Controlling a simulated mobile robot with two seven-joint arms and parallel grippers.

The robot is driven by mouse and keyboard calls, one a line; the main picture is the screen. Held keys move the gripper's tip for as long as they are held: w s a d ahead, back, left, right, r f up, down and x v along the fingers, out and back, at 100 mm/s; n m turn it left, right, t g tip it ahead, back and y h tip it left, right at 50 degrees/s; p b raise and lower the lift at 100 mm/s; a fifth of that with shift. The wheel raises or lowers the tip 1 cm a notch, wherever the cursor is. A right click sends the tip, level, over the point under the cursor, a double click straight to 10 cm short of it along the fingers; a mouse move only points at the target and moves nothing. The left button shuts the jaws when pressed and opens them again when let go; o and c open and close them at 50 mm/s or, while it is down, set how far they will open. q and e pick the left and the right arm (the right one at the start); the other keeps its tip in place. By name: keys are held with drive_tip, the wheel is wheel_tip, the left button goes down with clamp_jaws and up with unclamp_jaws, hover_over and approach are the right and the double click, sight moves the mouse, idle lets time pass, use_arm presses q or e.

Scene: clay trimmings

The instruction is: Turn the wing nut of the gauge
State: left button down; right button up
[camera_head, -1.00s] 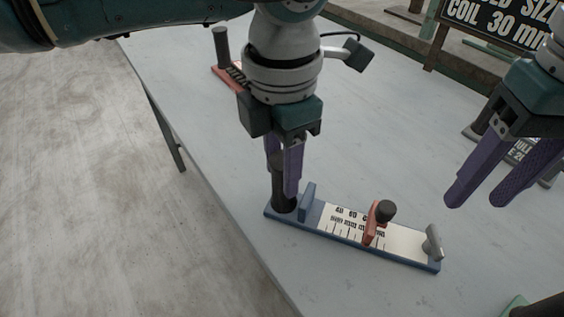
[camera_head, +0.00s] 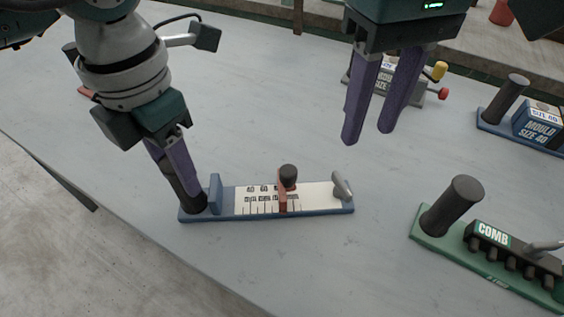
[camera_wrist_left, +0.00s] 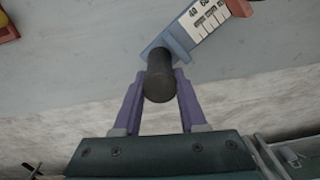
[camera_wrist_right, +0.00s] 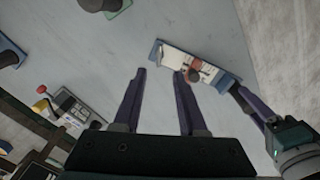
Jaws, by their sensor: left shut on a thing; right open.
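The gauge (camera_head: 228,212) is a blue bar with a white printed scale, lying on the table. A red slider (camera_head: 282,197) with a dark round knob (camera_head: 288,172) sits across the scale. A grey piece that looks like the wing nut (camera_head: 342,186) stands at the right end. My left gripper (camera_head: 185,186) is shut on the dark upright handle at the left end; this handle (camera_wrist_left: 158,80) shows between its fingers in the left wrist view. My right gripper (camera_head: 368,135) is open and empty, above and beyond the wing-nut end, apart from it. The right wrist view shows the gauge (camera_wrist_right: 225,83) ahead of its fingers.
A green comb tool (camera_head: 440,228) with a dark handle lies at the right. A blue mould stand (camera_head: 493,121) is at the far right. A small device with yellow and red knobs (camera_head: 439,72) sits behind my right gripper. The table around the gauge is clear.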

sight(348, 190)
wheel_tip(348, 190, down, 12)
drive_tip(key=shift+r, duration=0.1)
idle(0.5)
clamp_jaws()
idle(0.4)
